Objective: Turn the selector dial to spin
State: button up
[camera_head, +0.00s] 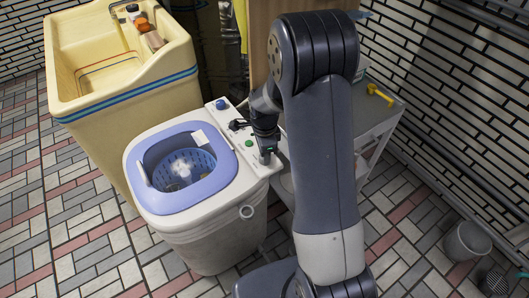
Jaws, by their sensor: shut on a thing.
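The washing machine (188,228) is a white tub with a lilac-blue rim and a pale control panel along its right side. A blue knob (221,104) is at the panel's far end, and a small green knob or button (249,143) is near its middle. My gripper (265,156) points down over the panel's near right part, its jaws shut on what looks like the small grey selector dial (264,160). The jaws hide most of this dial. Its pointer and any spin mark are too small to read.
A cream sink (125,95) stands behind and left of the washer. A grey side table (375,118) with a yellow tool (380,95) is behind my arm. A bucket (466,242) stands on the floor at right. The tiled floor at front left is clear.

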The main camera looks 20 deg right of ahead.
dwell(0.5)
jog(key=o, duration=1)
notch_tip(320, 180, up, 11)
jog(key=p, duration=0.1)
jog(key=shift+f, duration=0.15)
notch_tip(320, 180, down, 11)
jog(key=shift+b, duration=0.5)
jog(key=shift+r, duration=0.25)
